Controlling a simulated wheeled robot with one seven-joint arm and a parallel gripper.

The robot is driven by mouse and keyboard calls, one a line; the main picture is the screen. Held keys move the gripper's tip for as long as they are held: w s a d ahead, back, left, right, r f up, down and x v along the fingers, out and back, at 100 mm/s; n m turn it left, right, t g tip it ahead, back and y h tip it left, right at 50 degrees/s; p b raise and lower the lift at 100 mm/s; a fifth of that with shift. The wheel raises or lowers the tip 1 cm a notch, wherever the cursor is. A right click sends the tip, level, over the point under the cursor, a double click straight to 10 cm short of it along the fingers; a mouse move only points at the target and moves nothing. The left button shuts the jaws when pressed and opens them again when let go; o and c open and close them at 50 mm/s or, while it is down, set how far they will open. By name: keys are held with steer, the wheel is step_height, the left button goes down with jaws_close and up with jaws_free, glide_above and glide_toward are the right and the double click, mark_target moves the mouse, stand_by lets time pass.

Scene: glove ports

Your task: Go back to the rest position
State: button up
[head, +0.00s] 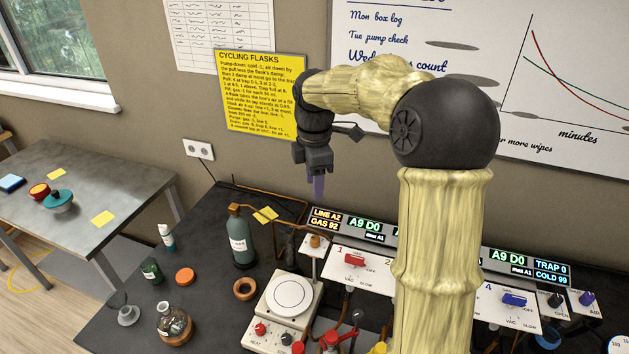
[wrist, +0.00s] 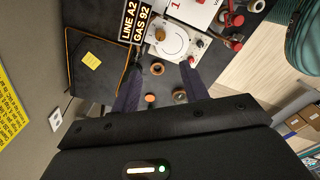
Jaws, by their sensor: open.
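My gripper (head: 317,187) hangs from the raised arm, fingers pointing down, in front of the wall and high above the left part of the dark bench (head: 215,300). Only a narrow purple finger edge shows in the head view. In the wrist view my gripper (wrist: 160,85) has two fingers spread apart with nothing held between them. The bench top shows far below through the gap. My sleeved arm covers part of the bench and the panel in the head view.
A tall grey-green bottle (head: 242,240), hotplate (head: 289,297), brown ring (head: 245,289), orange lid (head: 185,276) and round flask (head: 174,323) stand on the bench. A valve panel (head: 347,258) runs along its back. A yellow notice (head: 262,95) hangs behind my gripper. A side table (head: 100,185) stands left.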

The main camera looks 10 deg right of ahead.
steer(key=s+f+m+t+b, duration=0.2)
steer(key=s+f+m+b, duration=0.1)
steer(key=s+f+m, duration=1.2)
steer(key=s+m, duration=0.3)
steer(key=s, duration=0.1)
steer(key=shift+s+t, duration=0.15)
steer(key=shift+t, duration=0.15)
steer(key=shift+a, duration=0.1)
